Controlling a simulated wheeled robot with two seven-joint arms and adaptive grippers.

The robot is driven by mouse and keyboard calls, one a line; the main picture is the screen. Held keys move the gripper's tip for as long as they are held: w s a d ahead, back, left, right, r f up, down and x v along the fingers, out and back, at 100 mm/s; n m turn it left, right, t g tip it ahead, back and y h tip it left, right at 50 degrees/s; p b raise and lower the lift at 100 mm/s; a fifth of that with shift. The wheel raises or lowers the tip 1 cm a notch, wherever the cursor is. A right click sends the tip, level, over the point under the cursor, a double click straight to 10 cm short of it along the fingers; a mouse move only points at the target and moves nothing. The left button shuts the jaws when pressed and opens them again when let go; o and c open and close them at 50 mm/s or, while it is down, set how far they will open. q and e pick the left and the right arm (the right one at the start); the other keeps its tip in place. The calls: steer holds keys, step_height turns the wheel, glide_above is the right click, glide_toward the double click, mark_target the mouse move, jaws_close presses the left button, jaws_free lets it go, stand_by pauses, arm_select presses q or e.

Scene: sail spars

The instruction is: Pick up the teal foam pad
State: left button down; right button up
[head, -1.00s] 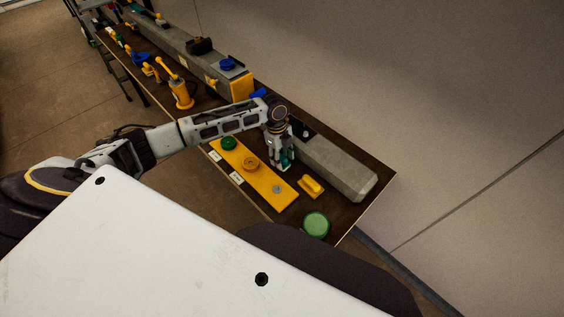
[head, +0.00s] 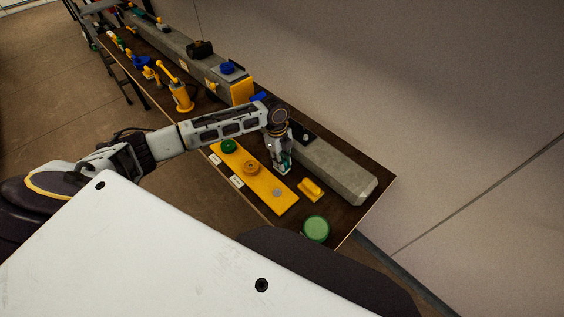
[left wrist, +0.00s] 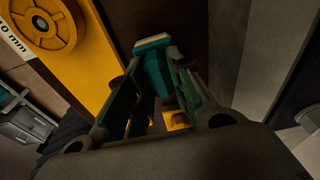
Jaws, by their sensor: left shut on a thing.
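The teal foam pad (left wrist: 154,72) is between the fingers of my left gripper (left wrist: 155,95) in the left wrist view, with its paler end sticking out beyond them. In the head view my left gripper (head: 284,168) points down over the dark table strip between the yellow board and the grey beam. It is shut on the pad, and the fingers hide much of it there. I cannot tell whether the pad touches the table. My right gripper is not in view.
The yellow board (head: 263,185) with round pieces lies left of the gripper, and the grey beam (head: 345,175) lies to its right. A yellow block (head: 311,189) and a green disc (head: 316,228) sit nearer the table end. Yellow and blue fixtures stand farther back.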

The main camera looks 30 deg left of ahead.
arm_select(q)
steer(key=shift+r, duration=5)
steer(key=c, duration=1.8)
jaws_free()
steer(key=shift+c, duration=0.2)
steer(key=c, duration=0.3)
steer(key=shift+c, duration=0.2)
